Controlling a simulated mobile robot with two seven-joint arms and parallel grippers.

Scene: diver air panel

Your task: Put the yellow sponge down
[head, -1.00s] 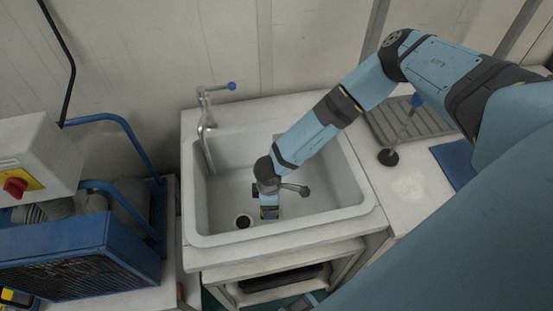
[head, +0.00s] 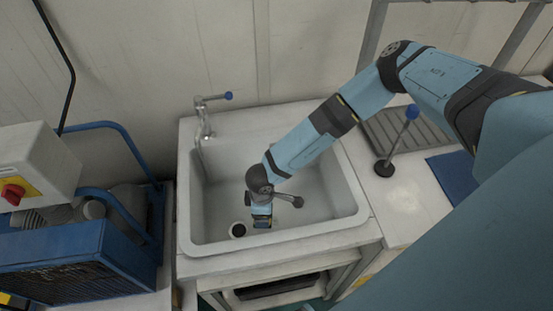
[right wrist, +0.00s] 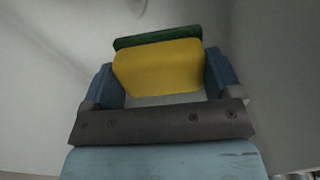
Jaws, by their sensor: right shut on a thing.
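The yellow sponge (right wrist: 160,68) with a dark green layer on its far side is between the two blue fingers of my right gripper (right wrist: 162,78) in the right wrist view. The gripper is shut on it. In the head view my right gripper (head: 261,222) points down inside the white sink (head: 325,215), near the drain. The sponge is hardly visible there, hidden by the gripper. I cannot tell whether the sponge touches the sink floor. My left gripper is not in view.
A dark drain hole (head: 237,230) is left of the gripper. On the right counter are a black-based stand with a blue knob (head: 385,168), a ribbed drainer (head: 425,140) and a blue mat (head: 452,172). Blue machinery (head: 70,265) stands left.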

